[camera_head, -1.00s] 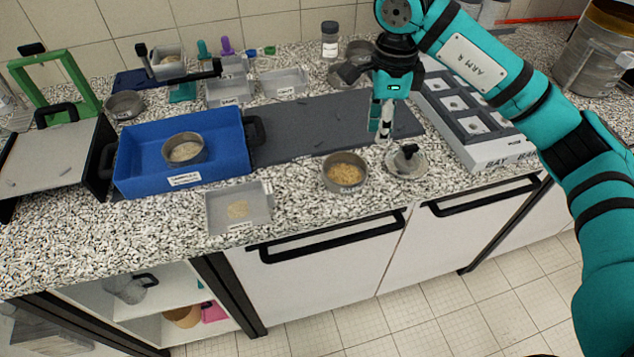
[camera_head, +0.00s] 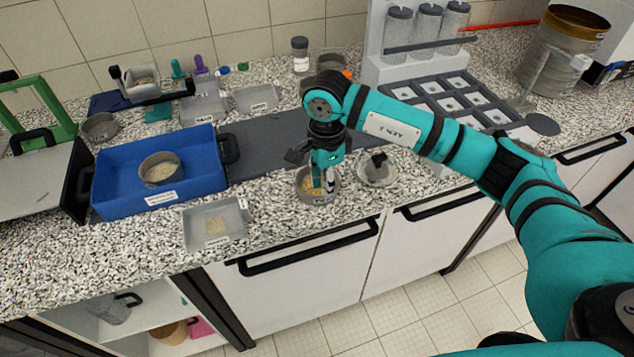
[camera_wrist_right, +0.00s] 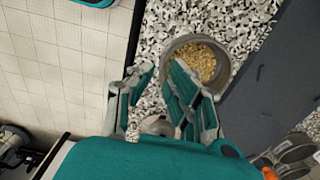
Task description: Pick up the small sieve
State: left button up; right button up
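A small round metal sieve (camera_head: 304,193) holding yellowish grain stands on the speckled counter near its front edge. My right gripper (camera_head: 327,184) points down at this sieve and covers part of it. In the right wrist view the gripper (camera_wrist_right: 165,74) is open, with one finger over the sieve (camera_wrist_right: 228,70) near its rim and the other outside it. Whether a finger touches the wall cannot be told. Another round sieve (camera_head: 160,168) with pale grain sits in the blue tray (camera_head: 207,160). My left gripper is not in view.
A round metal dish with a black knob (camera_head: 377,168) stands close right of the sieve. A grey tray (camera_head: 238,232) with a little grain is to the left. A dark mat (camera_head: 262,145) lies behind. A white rack (camera_head: 400,60) stands farther back.

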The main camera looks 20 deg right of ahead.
jog(key=shift+f, duration=0.25)
jog(key=shift+f+p, duration=0.4)
jog(key=shift+p, duration=0.15)
notch_tip(320, 180, down, 4)
jog(key=shift+w+d+r+p, duration=0.15)
jog(key=shift+r+p, duration=0.05)
jog(key=shift+p, duration=0.55)
jog(key=shift+f, duration=0.25)
grip_shut()
